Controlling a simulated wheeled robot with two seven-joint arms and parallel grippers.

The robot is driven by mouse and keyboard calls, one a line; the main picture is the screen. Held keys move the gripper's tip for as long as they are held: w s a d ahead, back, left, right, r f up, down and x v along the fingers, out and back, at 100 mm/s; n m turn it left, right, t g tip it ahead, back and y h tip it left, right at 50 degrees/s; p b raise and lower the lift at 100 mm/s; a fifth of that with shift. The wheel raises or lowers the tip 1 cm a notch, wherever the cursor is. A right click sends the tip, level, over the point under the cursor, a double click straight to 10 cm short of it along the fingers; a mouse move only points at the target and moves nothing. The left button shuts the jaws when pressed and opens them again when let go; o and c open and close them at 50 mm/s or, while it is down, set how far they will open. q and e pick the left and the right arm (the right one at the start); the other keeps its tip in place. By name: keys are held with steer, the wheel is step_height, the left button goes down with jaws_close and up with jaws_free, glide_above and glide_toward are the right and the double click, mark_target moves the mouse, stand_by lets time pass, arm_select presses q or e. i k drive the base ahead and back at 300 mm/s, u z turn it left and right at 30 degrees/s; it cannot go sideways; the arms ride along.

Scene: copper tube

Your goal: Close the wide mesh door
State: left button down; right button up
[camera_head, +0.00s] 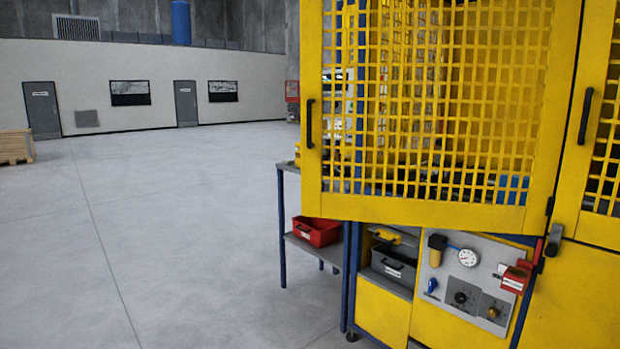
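The wide yellow mesh door (311,185) fills the upper right of the head view. It is swung out from the yellow machine, with its free edge on the left and its hinge side at the right near the machine's front post. A black vertical handle (309,123) sits on its left frame bar. Behind the mesh I see the machine's interior and blue parts. The door's top is cut off by the frame. Neither of my grippers shows in this view.
A side table (283,230) with a red bin (317,231) stands left of the machine. Below the door are a grey bin (393,268) and a panel with a gauge (468,257). A second mesh door with a handle (585,116) is at far right. The floor (180,230) at left is clear.

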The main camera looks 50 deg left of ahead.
mark_target(531, 219)
steer(key=u, duration=1.15)
steer(key=i, duration=1.1)
steer(key=z, duration=0.2)
